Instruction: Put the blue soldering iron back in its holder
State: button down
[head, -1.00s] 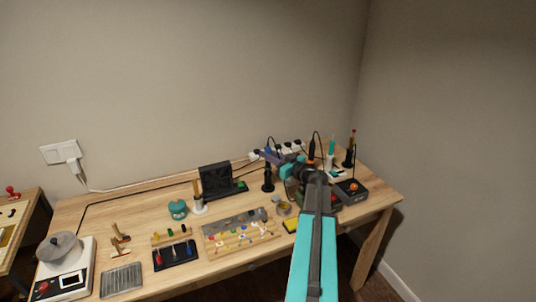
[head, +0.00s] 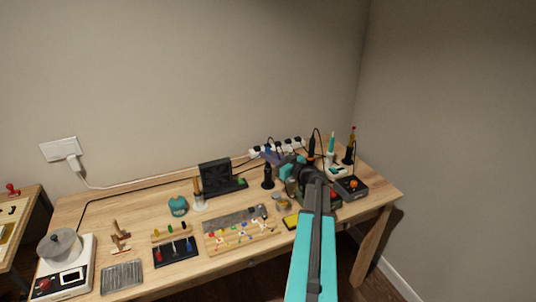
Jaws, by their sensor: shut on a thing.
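The blue soldering iron (head: 268,151) is small and partly hidden in the head view, with a dark cord arching above it. My gripper (head: 273,158) is shut on it, at the back of the bench near the power strip. A black stand (head: 268,178), which looks like its holder, is upright on the bench directly below the gripper in the picture. The iron's tip is too small to make out. I cannot tell whether it is inside the stand or above it. My arm hides part of the bench to the right.
On the right are an orange-and-black iron (head: 311,148), a teal iron (head: 331,143) and a red-topped tool (head: 351,142), all upright. A white power strip (head: 290,146) runs along the wall. A dark control box (head: 351,187) sits near the right edge. Parts trays fill the front middle.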

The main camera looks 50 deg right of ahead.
jog(key=shift+f, duration=0.1)
jog(key=c, duration=1)
grip_release()
jog(key=shift+r+p, duration=5.15)
jog(key=shift+r, duration=0.35)
jog(key=shift+s, duration=0.1)
